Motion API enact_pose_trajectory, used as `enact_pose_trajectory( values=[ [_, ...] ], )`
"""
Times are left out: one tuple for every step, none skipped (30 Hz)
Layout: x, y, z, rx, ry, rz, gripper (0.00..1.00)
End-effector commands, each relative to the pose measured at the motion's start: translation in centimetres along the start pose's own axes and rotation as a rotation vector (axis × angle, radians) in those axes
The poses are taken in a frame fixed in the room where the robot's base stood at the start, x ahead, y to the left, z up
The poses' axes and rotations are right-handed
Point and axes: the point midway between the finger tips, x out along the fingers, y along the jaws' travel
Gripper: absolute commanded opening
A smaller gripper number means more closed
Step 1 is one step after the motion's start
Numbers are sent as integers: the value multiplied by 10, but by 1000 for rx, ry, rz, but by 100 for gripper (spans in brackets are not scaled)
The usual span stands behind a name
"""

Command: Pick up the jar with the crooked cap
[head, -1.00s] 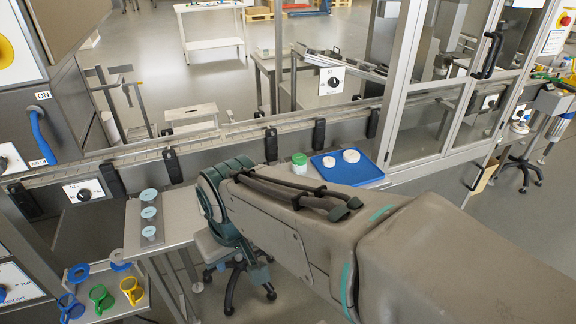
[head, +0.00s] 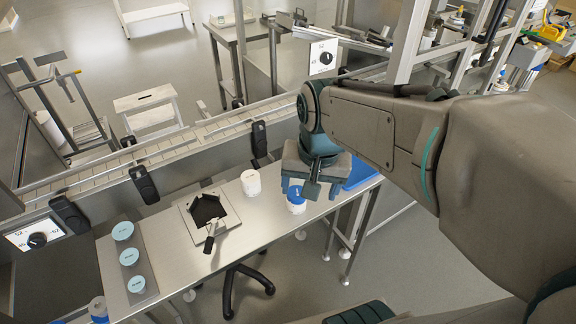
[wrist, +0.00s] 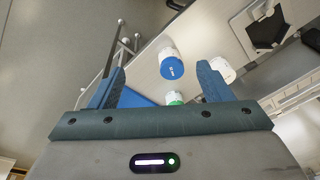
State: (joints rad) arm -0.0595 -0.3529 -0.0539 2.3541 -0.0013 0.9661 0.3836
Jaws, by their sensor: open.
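A white jar with a blue cap (head: 297,205) stands on the metal table, partly hidden behind my gripper (head: 311,189). In the wrist view the blue-capped jar (wrist: 172,66) shows between and beyond my open, empty fingers (wrist: 161,74). A white jar with a white top (head: 250,184) stands to its left; it also shows in the wrist view (wrist: 223,69). A jar with a green cap (wrist: 174,97) lies nearer my palm in the wrist view and is hidden in the head view. I cannot tell which cap sits crooked.
A blue tray (head: 362,173) is at the table's right end. A square plate with a black piece and a handled tool (head: 208,212) is left of the jars. A strip with light-blue discs (head: 130,258) is at the far left. A conveyor (head: 165,150) runs behind the table.

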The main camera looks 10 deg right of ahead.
Motion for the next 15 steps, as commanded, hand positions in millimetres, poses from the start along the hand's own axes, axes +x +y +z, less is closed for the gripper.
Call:
enact_pose_trajectory(
  values=[
    [3, -4, -14, 103, -25, 10, 72],
    [4, -6, -21, 169, -37, 17, 72],
    [6, -8, -30, 258, -52, 28, 72],
    [7, -10, -37, 321, -62, 37, 72],
    [9, -12, -43, 382, -71, 47, 72],
    [11, -14, -51, 460, -82, 60, 72],
    [13, -16, -57, 514, -88, 71, 72],
    [14, -18, -62, 563, -93, 80, 72],
    [16, -20, -68, 624, -100, 93, 72],
    [18, -21, -72, 664, -103, 102, 72],
    [19, -23, -75, 700, -105, 110, 72],
    [20, -24, -79, 739, -108, 119, 72],
    [21, -25, -81, 765, -110, 126, 72],
    [22, -26, -83, 786, -111, 131, 72],
    [23, -27, -85, 808, -111, 136, 72]
  ],
)
